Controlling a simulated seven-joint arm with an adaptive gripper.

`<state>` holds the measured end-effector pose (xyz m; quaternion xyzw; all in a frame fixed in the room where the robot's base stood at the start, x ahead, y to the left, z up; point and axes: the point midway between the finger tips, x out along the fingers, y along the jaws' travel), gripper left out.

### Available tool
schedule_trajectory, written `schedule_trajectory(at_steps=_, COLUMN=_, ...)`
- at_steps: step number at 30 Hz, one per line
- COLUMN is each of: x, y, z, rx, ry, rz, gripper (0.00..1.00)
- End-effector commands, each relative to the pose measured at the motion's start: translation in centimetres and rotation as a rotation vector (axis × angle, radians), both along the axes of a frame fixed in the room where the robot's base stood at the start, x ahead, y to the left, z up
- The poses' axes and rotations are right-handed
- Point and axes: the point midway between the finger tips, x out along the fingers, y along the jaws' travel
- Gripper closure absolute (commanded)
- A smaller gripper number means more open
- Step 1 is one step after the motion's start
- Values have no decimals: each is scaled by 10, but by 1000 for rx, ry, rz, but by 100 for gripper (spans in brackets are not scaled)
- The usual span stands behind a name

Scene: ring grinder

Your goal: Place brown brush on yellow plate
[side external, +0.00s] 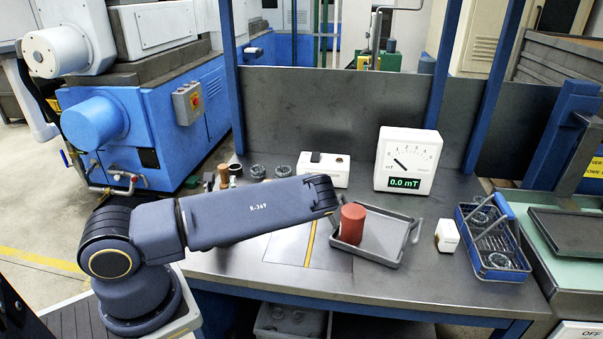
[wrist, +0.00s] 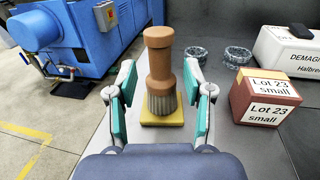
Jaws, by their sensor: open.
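The brown brush (wrist: 160,62) stands upright with its grey bristles down in the wrist view. Its bristles appear to rest on the yellow plate (wrist: 163,120), whose front part shows below them. My gripper (wrist: 160,76) is open, with one teal-padded finger on each side of the brush. Gaps show between both fingers and the brush, so it is not clamped. In the side external view the brush (side external: 223,175) shows behind my arm at the table's left end. The plate is hidden there, and most of my gripper is too.
A red box labelled Lot 23 (wrist: 262,98) stands right of the right finger. Dark rings (wrist: 196,54) and a white demagnetizer (wrist: 292,50) lie beyond. Farther right are a grey tray (side external: 392,225) with a red cylinder (side external: 352,222), a gauge (side external: 405,160) and a blue basket (side external: 492,240).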

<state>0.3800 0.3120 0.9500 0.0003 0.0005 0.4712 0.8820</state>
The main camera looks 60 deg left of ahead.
Motion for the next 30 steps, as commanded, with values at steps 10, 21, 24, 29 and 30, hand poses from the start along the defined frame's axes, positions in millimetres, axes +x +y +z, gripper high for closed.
schedule_trajectory(at_steps=10, x=-18, y=-28, z=16, rx=14, ry=-69, rz=51, gripper=49)
schedule_trajectory(at_steps=21, x=-87, y=-47, z=112, rx=-103, ry=-651, rz=769, gripper=49)
schedule_trajectory(at_steps=24, x=-108, y=-69, z=115, rx=-257, ry=-780, rz=985, gripper=49)
schedule_trajectory(at_steps=29, x=-120, y=-122, z=114, rx=-616, ry=-943, rz=1268, gripper=49)
schedule_trajectory(at_steps=30, x=-119, y=-137, z=114, rx=-724, ry=-975, rz=1319, gripper=49)
